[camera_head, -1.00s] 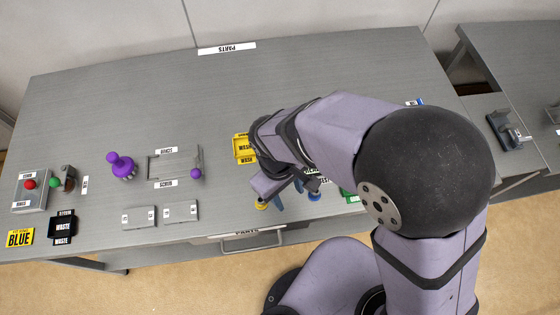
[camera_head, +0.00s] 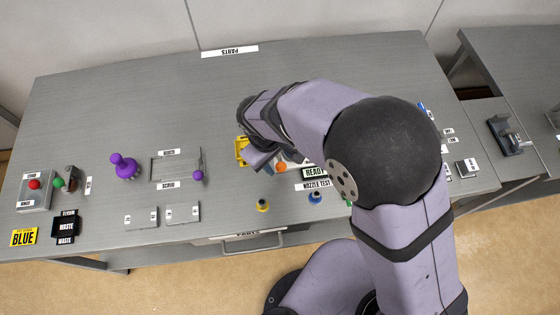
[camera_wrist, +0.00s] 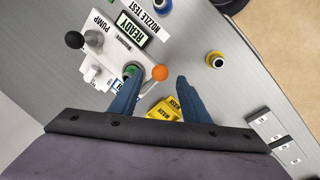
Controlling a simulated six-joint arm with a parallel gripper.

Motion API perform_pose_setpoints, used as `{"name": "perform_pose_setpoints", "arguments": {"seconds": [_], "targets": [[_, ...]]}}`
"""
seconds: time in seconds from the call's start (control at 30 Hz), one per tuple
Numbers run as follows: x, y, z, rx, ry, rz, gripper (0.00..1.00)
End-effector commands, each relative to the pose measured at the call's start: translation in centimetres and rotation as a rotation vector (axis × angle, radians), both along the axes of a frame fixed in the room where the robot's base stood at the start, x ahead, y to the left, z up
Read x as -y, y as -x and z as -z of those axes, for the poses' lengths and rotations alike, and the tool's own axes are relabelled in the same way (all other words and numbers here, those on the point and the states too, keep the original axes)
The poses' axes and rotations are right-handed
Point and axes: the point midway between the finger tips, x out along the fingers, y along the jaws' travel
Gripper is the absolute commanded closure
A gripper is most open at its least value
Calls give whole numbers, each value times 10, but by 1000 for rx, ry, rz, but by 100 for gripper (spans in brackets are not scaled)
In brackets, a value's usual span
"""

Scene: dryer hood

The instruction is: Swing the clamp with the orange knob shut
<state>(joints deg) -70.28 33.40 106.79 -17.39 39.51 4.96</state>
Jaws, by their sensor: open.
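The clamp's round orange knob (camera_wrist: 160,73) sits at the end of a thin pale rod in the wrist view. The knob also shows in the head view (camera_head: 281,167), just right of my wrist. My gripper (camera_wrist: 156,82) is open, with its two dark blue fingers spread on either side of the rod. The knob lies between the fingertip lines and slightly beyond them; I cannot tell whether either finger touches it. The clamp sits by a green round part (camera_wrist: 132,69) on the white nozzle test station. The rod's base is partly hidden by the left finger.
A pump lever with a black knob (camera_wrist: 75,40) stands near the READY display (camera_wrist: 131,30). A yellow-ringed nozzle (camera_wrist: 215,60) and a blue one (camera_head: 316,197) stand near the bench's front edge.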

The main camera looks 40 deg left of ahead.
Motion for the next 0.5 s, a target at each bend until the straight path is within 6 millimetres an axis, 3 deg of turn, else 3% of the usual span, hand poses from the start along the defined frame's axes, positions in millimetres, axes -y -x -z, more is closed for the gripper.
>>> {"name": "perform_pose_setpoints", "arguments": {"seconds": [0.2,0.5], "targets": [[2,-5,24,-1,2,0,57],[2,-7,37,0,-1,1,57]]}}
